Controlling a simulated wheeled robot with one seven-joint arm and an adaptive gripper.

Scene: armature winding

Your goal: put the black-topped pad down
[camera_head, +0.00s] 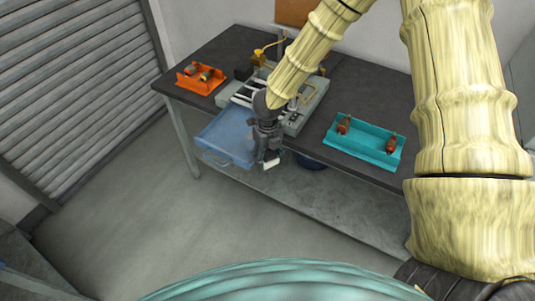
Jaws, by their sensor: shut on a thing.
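My gripper (269,157) points down just off the front edge of the dark workbench (232,48), in front of the machine. It is shut on the black-topped pad, of which only a small pale part (269,165) shows at the fingertips. The pad's black top cannot be told apart from the dark fingers. The pad is held in the air, clear of the bench top.
Behind is a grey winding machine (313,101). An orange tray (187,81) at left and a turquoise tray (365,140) at right hold small copper-coloured parts. Bare bench lies between machine and turquoise tray.

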